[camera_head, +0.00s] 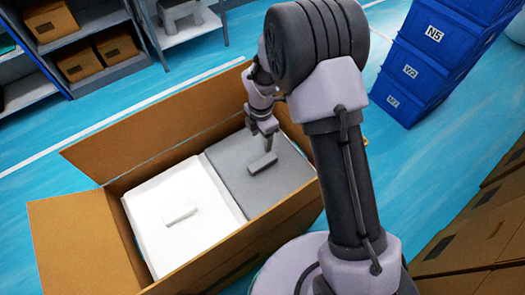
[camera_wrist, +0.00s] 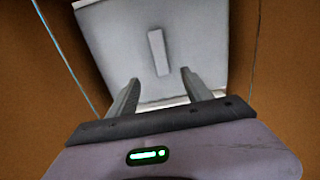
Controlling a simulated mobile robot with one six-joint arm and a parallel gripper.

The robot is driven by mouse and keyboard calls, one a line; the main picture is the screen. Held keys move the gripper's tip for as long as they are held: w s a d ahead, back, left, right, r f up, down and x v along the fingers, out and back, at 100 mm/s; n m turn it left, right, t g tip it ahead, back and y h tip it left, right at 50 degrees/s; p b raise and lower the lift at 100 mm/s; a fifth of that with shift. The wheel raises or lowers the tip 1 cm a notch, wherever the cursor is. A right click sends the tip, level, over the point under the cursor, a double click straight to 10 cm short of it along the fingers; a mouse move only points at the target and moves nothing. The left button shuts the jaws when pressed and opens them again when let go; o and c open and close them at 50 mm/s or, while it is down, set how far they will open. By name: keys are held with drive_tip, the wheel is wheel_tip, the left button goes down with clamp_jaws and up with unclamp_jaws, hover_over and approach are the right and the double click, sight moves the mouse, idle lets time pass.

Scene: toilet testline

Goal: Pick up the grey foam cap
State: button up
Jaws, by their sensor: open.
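The grey foam cap (camera_head: 260,188) lies in the right half of an open cardboard box in the head view, with a raised grip bar on its top. It also shows in the wrist view (camera_wrist: 190,45), where the bar stands near its middle. My gripper (camera_head: 267,145) points down over the cap, close to the bar. In the wrist view my gripper (camera_wrist: 161,82) has its two fingers apart, with nothing between them. The bar appears beyond the fingertips, roughly in line with the gap. I cannot tell the exact height above it.
The cardboard box (camera_head: 85,240) has raised flaps around the caps. A white foam cap (camera_head: 170,240) with a similar bar lies beside the grey one. Blue crates (camera_head: 420,65) stand at the back right, shelves (camera_head: 100,25) at the back left, and brown cartons (camera_head: 480,225) at the right.

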drive_tip(key=b, duration=0.4)
hover_over(263, 162)
drive_tip(key=f, duration=1.1)
drive_tip(key=shift+s+a, duration=0.15)
drive_tip(key=shift+a, duration=0.1)
wheel_tip(263, 162, down, 6)
drive_tip(key=b, duration=0.2)
drive_tip(key=shift+d+r+b, duration=0.1)
drive_tip(key=shift+d+b, duration=0.05)
drive_tip(key=shift+b, duration=0.2)
drive_tip(key=shift+r, duration=0.2)
drive_tip(key=shift+c, duration=0.2)
clamp_jaws()
